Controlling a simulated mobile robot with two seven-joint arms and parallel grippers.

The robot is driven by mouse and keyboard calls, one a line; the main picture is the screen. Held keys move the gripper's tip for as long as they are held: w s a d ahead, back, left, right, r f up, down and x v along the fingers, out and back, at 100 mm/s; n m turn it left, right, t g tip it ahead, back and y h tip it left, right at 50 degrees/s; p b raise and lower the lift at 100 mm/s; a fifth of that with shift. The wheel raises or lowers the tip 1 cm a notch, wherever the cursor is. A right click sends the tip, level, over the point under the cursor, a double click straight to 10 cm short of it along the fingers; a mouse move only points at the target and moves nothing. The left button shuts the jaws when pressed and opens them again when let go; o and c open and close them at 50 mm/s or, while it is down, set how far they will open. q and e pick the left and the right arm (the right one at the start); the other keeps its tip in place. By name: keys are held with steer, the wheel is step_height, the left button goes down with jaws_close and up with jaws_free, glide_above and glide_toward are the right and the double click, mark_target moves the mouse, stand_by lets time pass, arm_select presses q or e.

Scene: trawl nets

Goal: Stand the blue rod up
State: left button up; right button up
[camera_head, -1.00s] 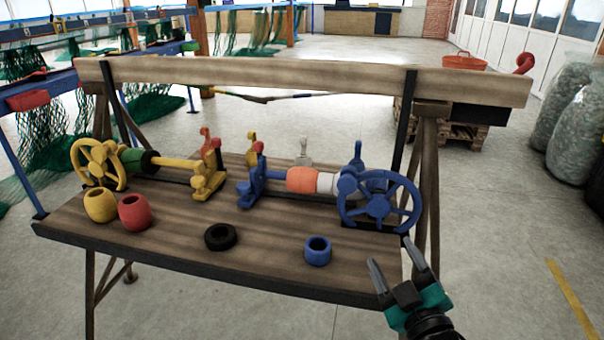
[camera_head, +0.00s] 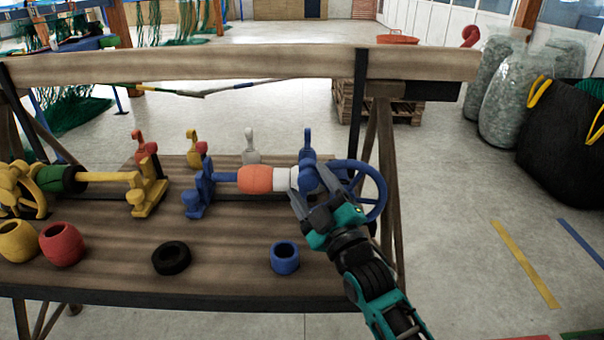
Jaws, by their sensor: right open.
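The blue rod (camera_head: 223,177) lies level on the bench. It runs from a blue stand (camera_head: 198,192) on the left, through an orange roller (camera_head: 255,179) and a white collar (camera_head: 283,178), toward a blue handwheel (camera_head: 376,190). My right gripper (camera_head: 308,182) is open at the rod's right end, its fingers pointing away from me beside the white collar and the blue fitting. The fingers partly hide that end, and I cannot tell if they touch it. A blue upright lever (camera_head: 307,142) stands just behind. My left gripper is not in view.
A yellow stand (camera_head: 146,197) is at left. A wooden beam (camera_head: 240,64) crosses behind the bench.

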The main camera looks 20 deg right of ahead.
steer(key=shift+x, duration=1.85)
jaws_close()
